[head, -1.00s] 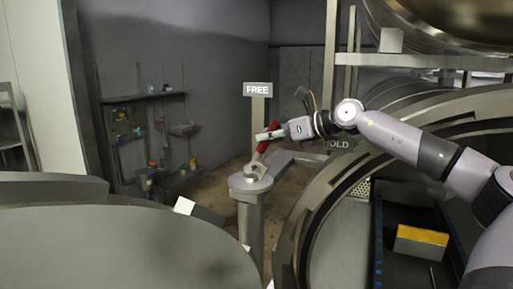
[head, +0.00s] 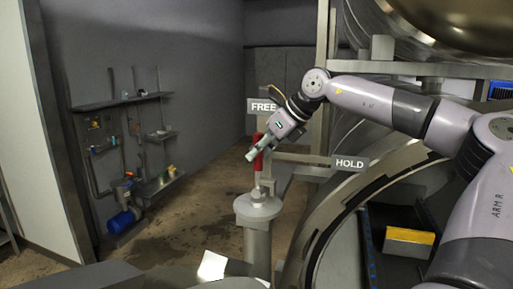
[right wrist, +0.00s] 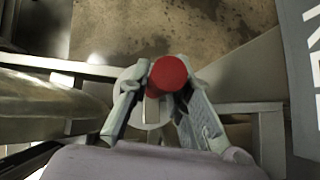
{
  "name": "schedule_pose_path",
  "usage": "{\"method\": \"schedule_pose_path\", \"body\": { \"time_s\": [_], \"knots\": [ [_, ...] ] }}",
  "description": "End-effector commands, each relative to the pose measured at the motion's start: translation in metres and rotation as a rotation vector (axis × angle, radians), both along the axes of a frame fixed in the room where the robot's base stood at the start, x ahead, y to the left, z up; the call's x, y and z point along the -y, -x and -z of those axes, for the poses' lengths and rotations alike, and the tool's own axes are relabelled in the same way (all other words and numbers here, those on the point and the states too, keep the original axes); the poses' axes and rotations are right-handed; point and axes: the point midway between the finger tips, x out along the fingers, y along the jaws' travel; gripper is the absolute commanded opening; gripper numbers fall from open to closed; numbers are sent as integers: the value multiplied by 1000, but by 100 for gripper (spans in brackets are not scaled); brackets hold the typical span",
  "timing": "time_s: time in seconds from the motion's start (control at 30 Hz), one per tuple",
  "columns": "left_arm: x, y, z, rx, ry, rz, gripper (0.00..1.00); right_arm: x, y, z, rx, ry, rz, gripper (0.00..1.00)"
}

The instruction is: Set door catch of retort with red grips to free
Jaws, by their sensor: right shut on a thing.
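The door catch is a short lever with a red grip (head: 258,162) on a round metal post (head: 258,207). In the head view the lever stands nearly upright above the post. My right gripper (head: 256,152) is shut on the red grip near its top. In the right wrist view the round red end (right wrist: 168,74) sits between the two fingers (right wrist: 160,88). The FREE sign (head: 262,106) is behind the gripper and partly covered by it. The HOLD sign (head: 350,163) is to the right, clear of the lever. My left gripper is not in view.
The open round retort mouth (head: 320,215) is at the right, with a yellow-topped block (head: 409,240) inside. A wall shelf with pipes (head: 120,101) and a blue pump (head: 121,222) is at the left. The floor (head: 195,205) between is clear.

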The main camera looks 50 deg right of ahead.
Motion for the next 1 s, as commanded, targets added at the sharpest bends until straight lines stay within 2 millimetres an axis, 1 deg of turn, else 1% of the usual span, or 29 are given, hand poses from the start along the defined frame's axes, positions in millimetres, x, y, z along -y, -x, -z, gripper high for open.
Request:
{"method": "schedule_pose_path", "body": {
  "time_s": [0.3,0.33,0.63,0.83,0.9,1.0],
  "knots": [
    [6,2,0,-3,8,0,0,-1,0,0,-1,-3,0,0],
    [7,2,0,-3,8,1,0,-1,0,0,-1,-3,0,20],
    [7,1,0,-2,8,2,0,0,0,0,-1,-1,-1,40],
    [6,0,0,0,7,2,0,0,0,0,-1,0,0,40],
    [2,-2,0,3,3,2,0,0,0,0,-1,0,0,40],
    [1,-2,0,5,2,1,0,1,3,-4,1,1,1,40]
  ]
}}
